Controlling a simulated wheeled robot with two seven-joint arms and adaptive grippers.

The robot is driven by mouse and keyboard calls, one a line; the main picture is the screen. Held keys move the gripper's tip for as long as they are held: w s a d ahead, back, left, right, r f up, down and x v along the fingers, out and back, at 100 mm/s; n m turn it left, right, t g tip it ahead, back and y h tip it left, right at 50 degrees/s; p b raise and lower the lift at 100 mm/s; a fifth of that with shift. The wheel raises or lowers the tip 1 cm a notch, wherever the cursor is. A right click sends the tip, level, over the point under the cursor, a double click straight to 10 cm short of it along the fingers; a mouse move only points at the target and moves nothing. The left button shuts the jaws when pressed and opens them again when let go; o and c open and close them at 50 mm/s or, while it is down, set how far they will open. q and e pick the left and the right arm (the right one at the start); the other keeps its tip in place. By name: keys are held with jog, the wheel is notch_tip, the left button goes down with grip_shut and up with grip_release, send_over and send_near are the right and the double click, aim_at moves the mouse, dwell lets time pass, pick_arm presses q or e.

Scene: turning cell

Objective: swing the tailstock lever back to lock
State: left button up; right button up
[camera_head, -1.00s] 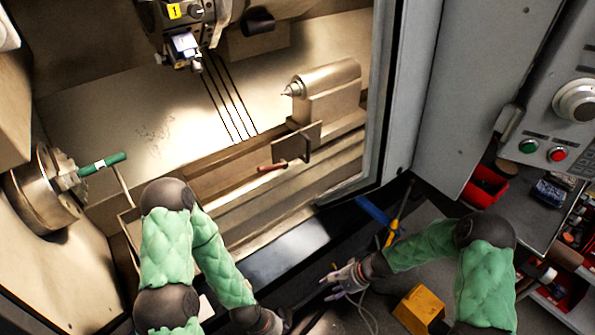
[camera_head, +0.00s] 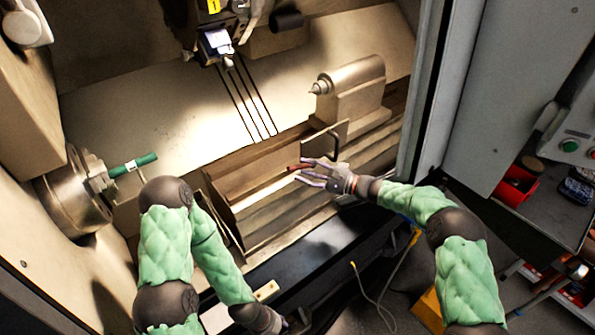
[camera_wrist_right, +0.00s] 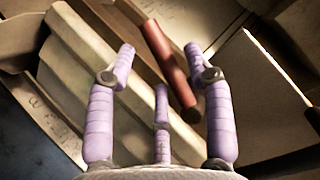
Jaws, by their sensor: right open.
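The tailstock (camera_head: 352,90) stands at the right end of the lathe bed, its pointed centre facing left. Its lever has a red handle (camera_head: 297,167) that points left, low in front of the tailstock. My right gripper (camera_head: 302,171) is open at the handle and partly overlaps the lever. In the right wrist view, the red handle (camera_wrist_right: 168,62) lies slantwise between and beyond the spread purple fingers of my right gripper (camera_wrist_right: 160,58); I cannot tell whether they touch it. My left gripper (camera_head: 285,324) is at the bottom edge, dark and mostly cut off.
The chuck (camera_head: 76,192) with a green-handled key (camera_head: 133,165) is at the left. The tool turret (camera_head: 215,35) hangs above the bed. The door edge (camera_head: 425,95) stands close to the right of the tailstock. A red bin (camera_head: 516,186) is farther right.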

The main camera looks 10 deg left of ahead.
aim_at(297, 169)
jog(key=shift+b+x, duration=0.3)
jog(key=shift+x, duration=1.3)
